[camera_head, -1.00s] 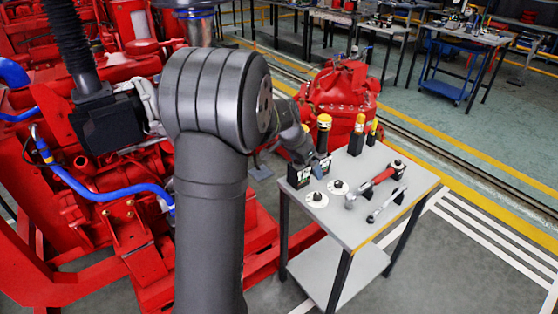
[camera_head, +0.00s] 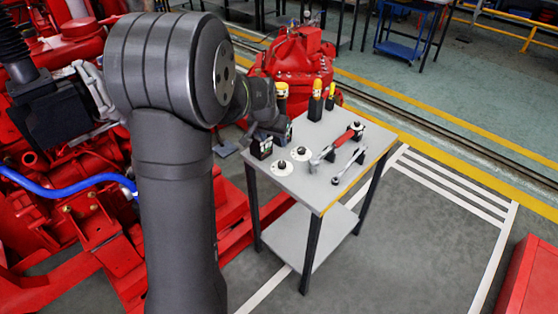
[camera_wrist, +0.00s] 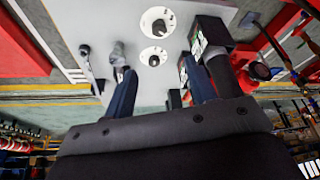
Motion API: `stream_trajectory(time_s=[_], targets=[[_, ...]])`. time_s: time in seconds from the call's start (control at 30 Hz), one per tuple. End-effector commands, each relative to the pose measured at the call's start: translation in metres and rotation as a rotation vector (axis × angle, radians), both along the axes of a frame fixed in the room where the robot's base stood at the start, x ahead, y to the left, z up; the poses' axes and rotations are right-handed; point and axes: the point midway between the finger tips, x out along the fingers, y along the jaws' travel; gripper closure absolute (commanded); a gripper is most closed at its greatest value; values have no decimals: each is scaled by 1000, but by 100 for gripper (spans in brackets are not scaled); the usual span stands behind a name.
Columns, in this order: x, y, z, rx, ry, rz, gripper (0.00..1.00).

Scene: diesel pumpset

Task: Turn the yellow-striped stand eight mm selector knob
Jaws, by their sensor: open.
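Two round white dials with dark knobs in their centres sit on a grey-topped stand (camera_head: 298,188). In the head view, one dial (camera_head: 283,168) is nearer the front left edge and the other dial (camera_head: 302,155) is a little behind it. Both show in the wrist view, one dial (camera_wrist: 153,57) nearer my gripper and the other dial (camera_wrist: 158,21) beyond it. I cannot read which is the eight mm one. My gripper (camera_wrist: 160,88) is open, its two dark blue fingers apart, with the nearer dial showing beyond the gap, untouched. In the head view my arm mostly hides the gripper.
Black labelled boxes (camera_head: 261,148) stand beside the dials at the stand's left edge. A red-and-silver tool (camera_head: 336,143) and a wrench (camera_head: 348,165) lie to the right. Upright yellow- and orange-topped cylinders (camera_head: 315,100) stand at the back. Red machinery (camera_head: 75,150) fills the left.

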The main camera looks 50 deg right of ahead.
Motion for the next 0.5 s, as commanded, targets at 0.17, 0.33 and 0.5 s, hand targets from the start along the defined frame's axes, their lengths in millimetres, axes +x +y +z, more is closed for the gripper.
stream_trajectory(time_s=[0.17,0.33,0.5], targets=[[-9,-4,-1,-15,-5,110,48],[-9,-7,-7,-21,-4,141,48],[-5,-14,-29,-19,-3,141,48]])
